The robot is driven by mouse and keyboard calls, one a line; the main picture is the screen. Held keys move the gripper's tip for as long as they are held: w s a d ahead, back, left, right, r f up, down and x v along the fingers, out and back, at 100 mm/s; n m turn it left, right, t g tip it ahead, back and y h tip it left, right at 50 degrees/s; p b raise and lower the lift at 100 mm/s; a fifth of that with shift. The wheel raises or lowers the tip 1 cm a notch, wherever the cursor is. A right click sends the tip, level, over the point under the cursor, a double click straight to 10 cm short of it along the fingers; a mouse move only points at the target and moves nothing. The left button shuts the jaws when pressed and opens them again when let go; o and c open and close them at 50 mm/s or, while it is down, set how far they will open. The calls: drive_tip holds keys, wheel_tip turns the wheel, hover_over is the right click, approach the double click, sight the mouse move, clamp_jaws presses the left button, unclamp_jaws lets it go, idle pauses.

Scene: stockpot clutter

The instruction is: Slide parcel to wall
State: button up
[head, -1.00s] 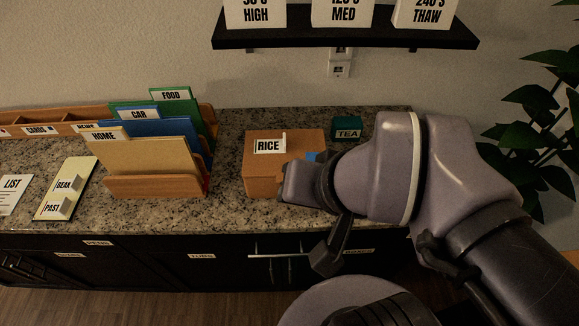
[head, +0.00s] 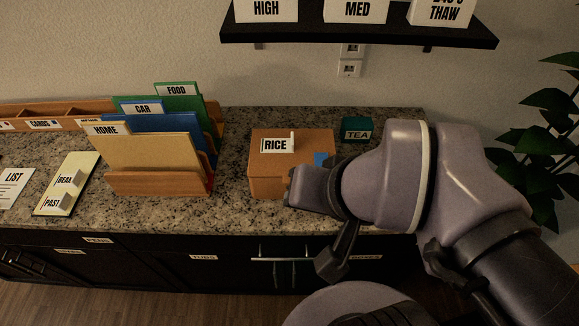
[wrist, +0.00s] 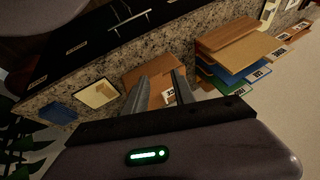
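The parcel looks to be the brown box with the RICE label (head: 268,172). It stands upright on the granite counter, apart from the wall behind. In the wrist view the box (wrist: 148,73) shows beyond and between my fingers. My gripper (wrist: 160,76) has its two fingers apart with nothing seen held between them. In the head view my gripper (head: 290,187) is at the box's front right and covers part of it. Whether it touches the box I cannot tell.
A wooden file holder (head: 155,183) with folders stands left of the box. A dark teal TEA box (head: 357,129) stands behind right. A cream open tray (wrist: 97,95) shows in the wrist view. A shelf (head: 360,32) hangs above.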

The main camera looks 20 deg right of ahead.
drive_tip(key=shift+p, duration=0.4)
drive_tip(key=shift+w+r+p, duration=0.2)
drive_tip(key=shift+w+p, duration=0.1)
drive_tip(key=shift+p, duration=0.2)
drive_tip(key=c, duration=0.5)
drive_tip(key=w+g+p, duration=0.2)
drive_tip(key=w+p, duration=0.1)
drive_tip(key=w+g+p, duration=0.1)
drive_tip(key=p, duration=0.1)
drive_tip(key=shift+w+d+n+h, duration=0.15)
drive_tip(key=shift+d+n+h, duration=0.15)
drive_tip(key=shift+h, duration=0.1)
clamp_jaws()
drive_tip(key=w+f+g, duration=0.1)
drive_tip(key=w+f, duration=0.3)
drive_tip(key=f, duration=0.4)
drive_tip(key=w+f+g+h+b, duration=0.1)
drive_tip(key=w+f, duration=0.3)
drive_tip(key=f, duration=0.4)
drive_tip(key=shift+d+n+g, duration=0.4)
drive_tip(key=shift+d, duration=0.05)
